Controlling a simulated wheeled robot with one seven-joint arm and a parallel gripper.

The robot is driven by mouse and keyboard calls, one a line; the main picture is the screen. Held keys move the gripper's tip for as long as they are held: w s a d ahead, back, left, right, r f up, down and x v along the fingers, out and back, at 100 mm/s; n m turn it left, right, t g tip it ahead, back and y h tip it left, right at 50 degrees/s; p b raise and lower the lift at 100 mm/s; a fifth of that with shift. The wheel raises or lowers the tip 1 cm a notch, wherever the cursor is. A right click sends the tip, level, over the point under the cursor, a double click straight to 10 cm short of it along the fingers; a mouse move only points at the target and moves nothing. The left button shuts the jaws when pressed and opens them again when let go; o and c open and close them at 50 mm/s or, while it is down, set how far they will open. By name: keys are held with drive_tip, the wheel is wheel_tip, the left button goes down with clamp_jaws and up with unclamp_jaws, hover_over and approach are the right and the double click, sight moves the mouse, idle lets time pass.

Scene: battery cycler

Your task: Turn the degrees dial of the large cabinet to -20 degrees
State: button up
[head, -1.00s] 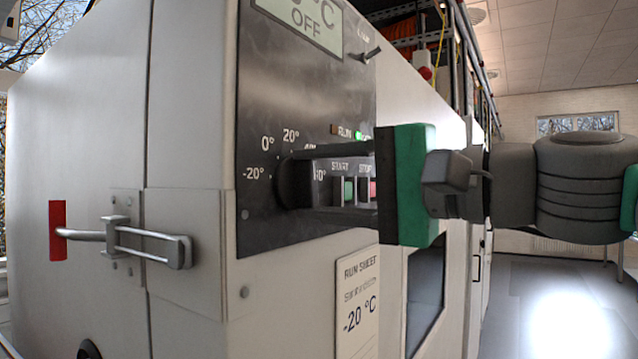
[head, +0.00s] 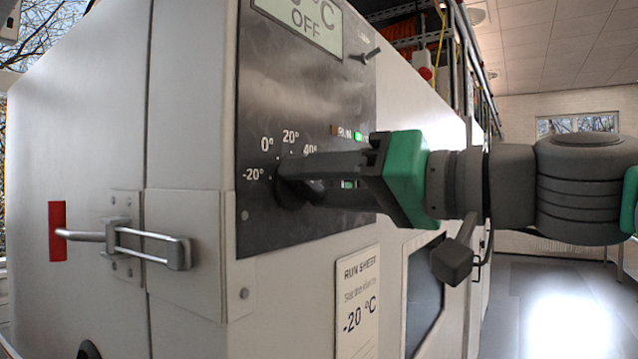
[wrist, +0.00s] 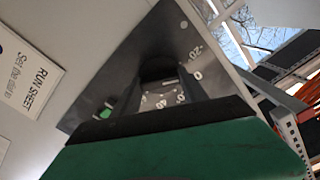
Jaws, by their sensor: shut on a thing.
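The degrees dial (head: 287,192) is a dark round knob on the black panel (head: 290,95) of the large cabinet (head: 185,100). Printed marks around it read -20°, 0°, 20° and 40°. My gripper (head: 300,178) reaches in from the right and is shut on the dial. Its dark fingers hide much of the knob and the marks on its right. In the wrist view the dial (wrist: 158,70) sits between the fingertips, beside the -20 and 0 marks. I cannot tell which mark the dial points at.
START and STOP buttons are mostly hidden behind my gripper. A run sheet (head: 358,300) reads -20 °C. A door latch (head: 150,245) sticks out at left.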

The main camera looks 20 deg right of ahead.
drive_tip(key=shift+n, duration=2)
drive_tip(key=o, duration=1.4)
drive_tip(key=shift+s+d, duration=0.2)
drive_tip(key=shift+d, duration=0.05)
drive_tip(key=b+v, duration=0.1)
drive_tip(key=v, duration=0.6)
drive_tip(key=shift+s, duration=0.1)
